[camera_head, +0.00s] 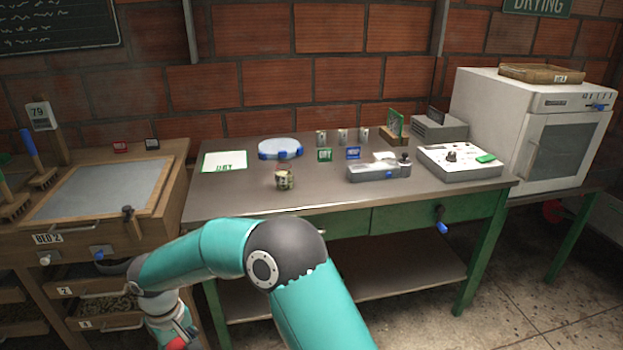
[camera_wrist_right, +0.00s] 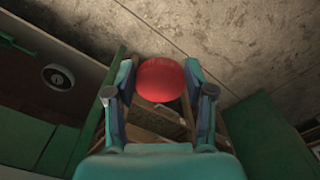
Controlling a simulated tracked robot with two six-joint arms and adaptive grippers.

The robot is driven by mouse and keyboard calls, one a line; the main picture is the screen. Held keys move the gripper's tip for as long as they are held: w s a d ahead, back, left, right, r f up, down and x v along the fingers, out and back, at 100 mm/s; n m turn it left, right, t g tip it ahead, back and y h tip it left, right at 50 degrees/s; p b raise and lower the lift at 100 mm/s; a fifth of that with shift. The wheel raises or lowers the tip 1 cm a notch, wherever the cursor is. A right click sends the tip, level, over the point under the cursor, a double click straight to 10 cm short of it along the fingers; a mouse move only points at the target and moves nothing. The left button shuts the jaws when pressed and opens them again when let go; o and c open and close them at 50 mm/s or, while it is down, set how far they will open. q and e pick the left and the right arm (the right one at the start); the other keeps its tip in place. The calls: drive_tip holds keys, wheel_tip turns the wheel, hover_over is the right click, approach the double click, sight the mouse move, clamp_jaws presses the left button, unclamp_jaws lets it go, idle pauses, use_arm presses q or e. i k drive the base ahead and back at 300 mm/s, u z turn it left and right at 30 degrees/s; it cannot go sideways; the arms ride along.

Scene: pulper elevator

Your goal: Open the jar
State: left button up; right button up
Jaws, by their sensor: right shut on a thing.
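A small glass jar (camera_head: 284,178) with a pale label stands upright on the grey worktable; its top is too small to make out. My right arm bends to the left over the front of the table, and its gripper (camera_head: 178,338) hangs low at the bottom left, below the table top and well away from the jar. In the right wrist view the gripper (camera_wrist_right: 160,84) is shut on a round red lid-like piece (camera_wrist_right: 160,76) held between both fingers. The red piece shows only partly in the head view. My left gripper is out of sight.
The worktable (camera_head: 235,208) carries a green-marked mat (camera_head: 224,162), a round blue-edged dish (camera_head: 281,147), small cups, a scale-like device (camera_head: 375,172) and a control box (camera_head: 459,160). A wooden bench (camera_head: 165,178) stands left, a white oven (camera_head: 530,125) right. The table's front middle is clear.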

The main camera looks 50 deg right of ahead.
sight(283, 173)
drive_tip(key=z, duration=0.1)
drive_tip(key=k, duration=0.45)
drive_tip(key=z, duration=0.8)
drive_tip(key=i, duration=0.95)
drive_tip(key=z, duration=0.1)
